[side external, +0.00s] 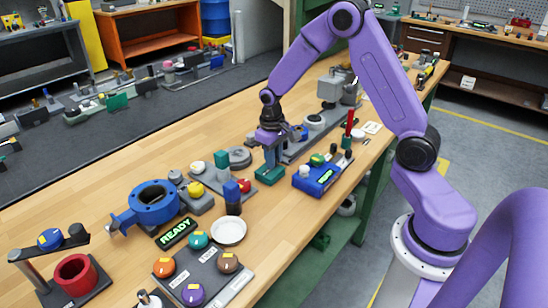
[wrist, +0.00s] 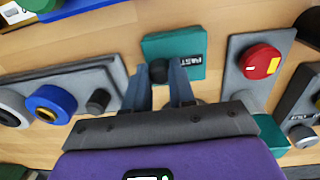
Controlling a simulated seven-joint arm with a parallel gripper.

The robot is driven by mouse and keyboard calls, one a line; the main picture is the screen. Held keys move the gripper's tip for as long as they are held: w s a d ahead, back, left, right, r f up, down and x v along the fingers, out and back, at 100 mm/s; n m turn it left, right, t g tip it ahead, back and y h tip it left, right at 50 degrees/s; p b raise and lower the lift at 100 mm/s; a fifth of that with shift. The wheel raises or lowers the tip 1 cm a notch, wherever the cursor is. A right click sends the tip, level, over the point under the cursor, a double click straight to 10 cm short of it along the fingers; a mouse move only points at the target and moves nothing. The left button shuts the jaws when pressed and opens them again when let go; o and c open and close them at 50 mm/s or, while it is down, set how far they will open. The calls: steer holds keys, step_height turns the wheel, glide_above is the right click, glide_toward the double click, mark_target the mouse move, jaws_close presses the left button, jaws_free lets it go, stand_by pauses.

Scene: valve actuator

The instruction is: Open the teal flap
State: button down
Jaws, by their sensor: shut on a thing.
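The teal flap (wrist: 178,46) is a flat teal plate with a small dark label and a dark round knob (wrist: 158,70) at its near edge. In the side view the teal piece (side external: 270,176) sits low on the bench, right under my gripper (side external: 271,160). In the wrist view my gripper (wrist: 159,78) has its two grey-blue fingers on either side of the knob, shut on it. The flap looks flat and closed. The finger contact is partly hidden by the fingers themselves and is small in the side view.
In the wrist view, a grey plate with a red button (wrist: 260,61) stands close to the right of the flap. A grey panel with a blue ring (wrist: 50,104) is at left. In the side view, a blue box (side external: 318,179) stands close to the right of my gripper.

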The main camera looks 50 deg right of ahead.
mark_target(262, 176)
steer(key=a+r+h, duration=0.1)
steer(key=h, duration=0.1)
steer(key=a+r+h, duration=0.1)
steer(key=h, duration=0.2)
steer(key=shift+a+r, duration=0.1)
steer(key=shift+a, duration=0.25)
steer(key=shift+a+r+h, duration=0.25)
steer(key=shift+a+h, duration=0.45)
steer(key=shift+h, duration=0.55)
steer(key=shift+a+r+h, duration=0.2)
steer(key=shift+a+h, duration=0.45)
steer(key=shift+h, duration=0.6)
steer(key=c, duration=0.9)
jaws_free()
steer(key=shift+c, duration=0.2)
steer(key=v, duration=1.7)
steer(key=shift+a, duration=0.3)
